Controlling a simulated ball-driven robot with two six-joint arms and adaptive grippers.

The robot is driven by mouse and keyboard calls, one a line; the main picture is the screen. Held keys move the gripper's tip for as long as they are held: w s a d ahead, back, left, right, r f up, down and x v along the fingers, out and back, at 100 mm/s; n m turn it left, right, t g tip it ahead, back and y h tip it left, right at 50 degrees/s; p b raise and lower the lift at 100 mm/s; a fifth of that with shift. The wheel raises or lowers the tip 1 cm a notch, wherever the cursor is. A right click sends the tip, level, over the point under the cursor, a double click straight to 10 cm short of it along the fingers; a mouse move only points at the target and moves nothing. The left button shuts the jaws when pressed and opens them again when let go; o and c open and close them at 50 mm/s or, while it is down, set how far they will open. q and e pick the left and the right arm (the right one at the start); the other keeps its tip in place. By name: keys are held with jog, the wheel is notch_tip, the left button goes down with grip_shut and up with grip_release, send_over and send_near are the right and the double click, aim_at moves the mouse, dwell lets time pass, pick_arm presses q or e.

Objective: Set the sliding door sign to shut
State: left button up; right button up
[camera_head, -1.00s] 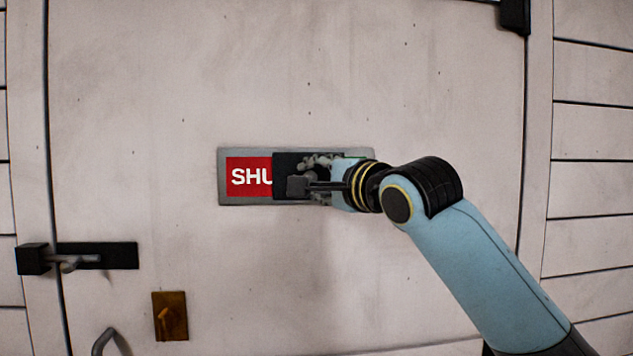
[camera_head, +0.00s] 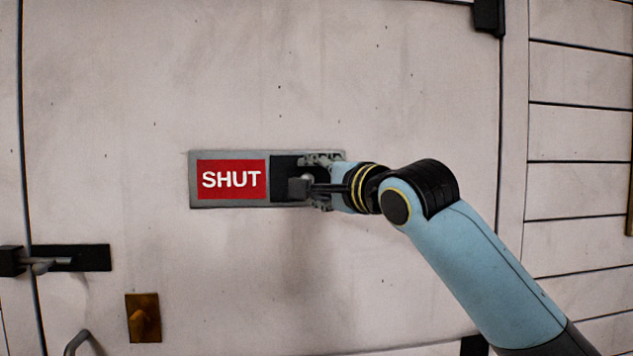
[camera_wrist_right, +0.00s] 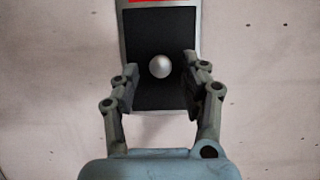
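The sign is a grey plate (camera_head: 229,204) on the pale door, with a red panel (camera_head: 232,194) reading SHUT in full at its left. A black slider (camera_head: 283,166) covers the part right of the red panel. My right gripper (camera_head: 308,187) is at the slider and hides much of it. In the right wrist view, a pale round knob (camera_wrist_right: 160,66) stands out from the black slider (camera_wrist_right: 160,30). The fingers of my right gripper (camera_wrist_right: 160,80) are apart on either side of the knob, with gaps showing. My left gripper is not in view.
A black bolt latch (camera_head: 85,257) is at the door's left edge. A brass plate (camera_head: 143,318) with a small lever is lower left, near a grey curved handle (camera_head: 76,343). A black fitting (camera_head: 489,15) is at top right. Door around the sign is bare.

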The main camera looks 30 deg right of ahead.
jog(key=shift+s+a, duration=0.1)
jog(key=s, duration=0.7)
jog(key=shift+s, duration=0.15)
